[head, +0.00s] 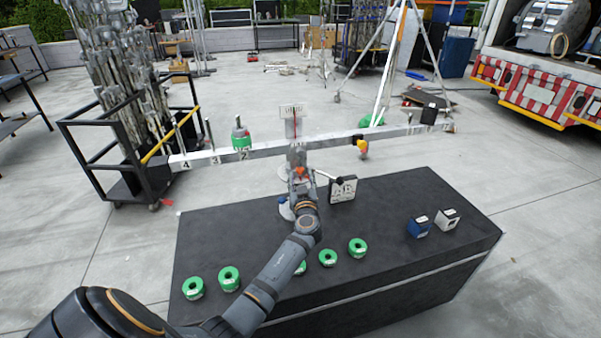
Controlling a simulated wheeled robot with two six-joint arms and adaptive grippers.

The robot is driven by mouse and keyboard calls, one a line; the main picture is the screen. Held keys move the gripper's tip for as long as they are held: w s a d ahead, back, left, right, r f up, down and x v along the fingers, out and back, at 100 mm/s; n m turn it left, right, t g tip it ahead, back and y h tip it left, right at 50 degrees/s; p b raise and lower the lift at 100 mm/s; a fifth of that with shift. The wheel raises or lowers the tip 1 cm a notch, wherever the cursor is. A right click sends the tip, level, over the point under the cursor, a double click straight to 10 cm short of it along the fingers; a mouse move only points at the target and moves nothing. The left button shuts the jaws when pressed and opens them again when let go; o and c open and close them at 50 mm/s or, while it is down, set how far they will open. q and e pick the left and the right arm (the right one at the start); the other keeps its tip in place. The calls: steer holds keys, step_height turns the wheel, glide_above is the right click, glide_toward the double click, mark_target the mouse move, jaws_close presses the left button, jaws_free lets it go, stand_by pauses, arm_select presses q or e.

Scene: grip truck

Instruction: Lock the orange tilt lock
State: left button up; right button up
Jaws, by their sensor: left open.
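A silver balance beam (270,150) with numbered marks stands on a post at the back of the black table. A small orange part (299,171), which looks like the tilt lock, shows just below the beam's middle. My left gripper (301,178) is open at this orange part, in front of the post. The fingers and wrist partly cover the post, and I cannot tell whether they touch the orange part. The beam slopes slightly, with its left end lower. My right gripper is out of view.
A green weight (241,139) sits on the beam's left arm; a yellow and black piece (359,141) is on its right. Several green rings line the table's (400,280) front. A white sign block (342,188), a blue block (418,227) and a grey block (447,219) stand to the right.

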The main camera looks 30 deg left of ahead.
arm_select(q)
steer(key=shift+x, duration=1.25)
steer(key=shift+c, duration=0.3)
jaws_close()
